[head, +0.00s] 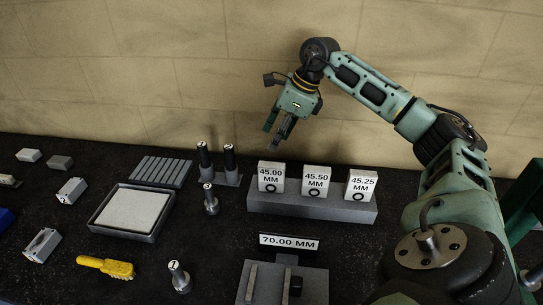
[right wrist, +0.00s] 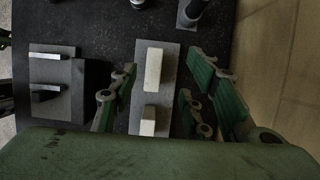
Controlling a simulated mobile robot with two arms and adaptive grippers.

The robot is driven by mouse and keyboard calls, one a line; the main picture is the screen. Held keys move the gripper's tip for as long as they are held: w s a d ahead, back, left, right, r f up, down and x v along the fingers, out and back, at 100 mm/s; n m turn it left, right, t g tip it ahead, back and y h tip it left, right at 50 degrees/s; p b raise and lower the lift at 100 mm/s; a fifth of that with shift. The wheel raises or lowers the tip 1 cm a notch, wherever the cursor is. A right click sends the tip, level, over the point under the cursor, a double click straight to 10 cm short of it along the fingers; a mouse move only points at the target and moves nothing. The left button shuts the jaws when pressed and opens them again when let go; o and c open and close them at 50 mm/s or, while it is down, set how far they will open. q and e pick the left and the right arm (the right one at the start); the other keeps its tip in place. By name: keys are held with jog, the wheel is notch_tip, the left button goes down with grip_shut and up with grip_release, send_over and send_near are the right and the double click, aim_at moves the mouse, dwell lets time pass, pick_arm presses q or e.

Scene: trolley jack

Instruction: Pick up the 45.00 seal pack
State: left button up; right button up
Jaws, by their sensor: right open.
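The 45.00 seal pack (head: 271,177) is a small white block with a black ring mark, upright at the left end of a grey stand (head: 312,206). The 45.50 pack (head: 316,181) and 45.25 pack (head: 360,185) stand to its right. My right gripper (head: 276,132) is open and empty, pointing down above and behind the 45.00 pack, apart from it. In the right wrist view the 45.00 pack (right wrist: 153,68) appears between the open fingers (right wrist: 160,78), with the 45.50 pack (right wrist: 148,120) below it. The 45.25 pack is hidden there. My left gripper is out of view.
A fixture labelled 70.00 MM (head: 289,242) lies in front. A tray (head: 132,213), a yellow tool (head: 105,267) and metal blocks are farther left. The wall (head: 180,70) rises behind.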

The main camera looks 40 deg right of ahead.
aim_at(274, 164)
jog(key=shift+s+a+f+b, duration=0.25)
jog(key=shift+f+b, duration=0.4)
jog(key=shift+b, duration=0.05)
notch_tip(274, 164, down, 6)
jog(key=b, duration=0.5)
jog(key=shift+w+d+b, duration=0.15)
jog(key=shift+b, duration=0.25)
jog(key=shift+f+b, duration=0.55)
jog(key=shift+f, duration=0.05)
jog(key=shift+p+x, duration=0.45)
jog(key=shift+x, duration=0.65)
jog(key=p+x, duration=0.1)
jog(key=x, duration=0.1)
jog(key=p+x, duration=0.1)
jog(key=x, duration=0.1)
jog(key=shift+a+f+p, duration=0.1)
jog(key=shift+a+p, duration=0.2)
jog(key=shift+a, duration=0.1)
jog(key=shift+w+f, duration=0.1)
jog(key=shift+f, duration=0.5)
grip_shut()
